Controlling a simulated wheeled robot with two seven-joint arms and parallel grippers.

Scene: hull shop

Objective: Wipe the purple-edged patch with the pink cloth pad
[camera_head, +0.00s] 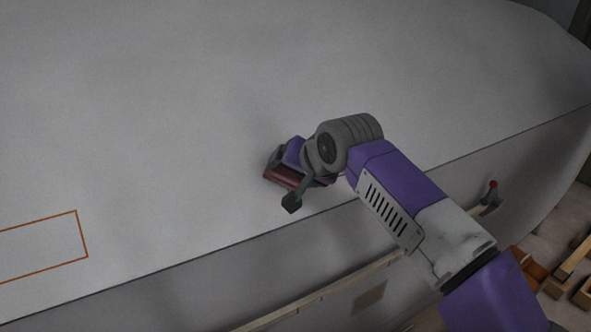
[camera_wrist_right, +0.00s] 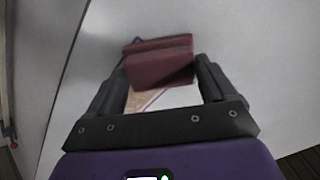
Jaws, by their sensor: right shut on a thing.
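The pink cloth pad (camera_head: 282,177) looks dark red in this light. My right gripper (camera_head: 287,168) is shut on it, and the pad is at the pale hull surface, near its front edge. In the right wrist view the pad (camera_wrist_right: 160,66) sits between the two fingers. Thin purple lines of the purple-edged patch (camera_wrist_right: 155,98) show beside and behind the pad, with a brownish area inside them. Pad and gripper hide most of this patch, and I cannot tell whether the pad touches the surface. My left gripper is not in view.
An orange-edged rectangle (camera_head: 78,235) lies on the hull (camera_head: 150,100) at the left. The hull top is otherwise clear. A red-knobbed lever (camera_head: 492,190) stands at the right, and wooden pieces (camera_head: 575,265) lie at the lower right.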

